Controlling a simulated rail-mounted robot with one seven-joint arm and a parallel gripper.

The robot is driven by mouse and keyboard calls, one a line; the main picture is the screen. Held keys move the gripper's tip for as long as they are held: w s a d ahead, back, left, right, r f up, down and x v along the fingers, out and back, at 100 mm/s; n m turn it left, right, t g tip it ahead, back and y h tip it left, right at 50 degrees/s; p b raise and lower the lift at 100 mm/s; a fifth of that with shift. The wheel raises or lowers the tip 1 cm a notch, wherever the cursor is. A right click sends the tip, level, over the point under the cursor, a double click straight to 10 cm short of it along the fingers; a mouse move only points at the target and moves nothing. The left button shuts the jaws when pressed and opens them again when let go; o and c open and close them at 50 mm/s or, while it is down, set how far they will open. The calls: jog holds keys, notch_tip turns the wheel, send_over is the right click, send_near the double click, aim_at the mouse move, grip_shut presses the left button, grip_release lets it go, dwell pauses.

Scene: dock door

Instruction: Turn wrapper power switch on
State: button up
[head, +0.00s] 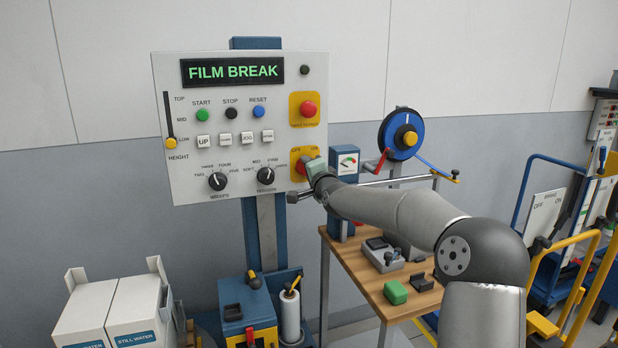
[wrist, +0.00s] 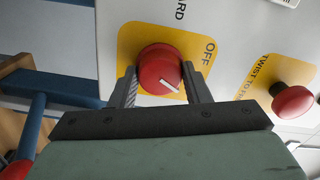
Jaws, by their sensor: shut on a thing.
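The wrapper power switch is a red round knob (wrist: 160,72) with a white pointer line, on a yellow plate (wrist: 130,38). In the wrist view the pointer slants to the lower right, away from the OFF label at the upper right; the ON side is hidden by my gripper. My gripper (wrist: 160,85) has one finger on each side of the knob and is shut on it. In the head view my gripper (head: 308,167) covers most of the knob, and the plate (head: 296,154) shows OFF and ON along its top.
The control panel (head: 230,160) displays FILM BREAK. A red emergency-stop button (head: 308,109) sits above the switch and also shows in the wrist view (wrist: 293,104). A gauge box (head: 346,163) and a blue reel (head: 395,131) stand right of the panel, above a wooden table (head: 405,306).

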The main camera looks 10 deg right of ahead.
jog(key=shift+m+b, duration=1.25)
jog(key=shift+m, duration=0.25)
jog(key=o, duration=1)
jog(key=s+d+b, duration=0.2)
jog(key=s+d, duration=0.1)
jog(key=s, duration=1.4)
jog(key=shift+s+a, duration=0.1)
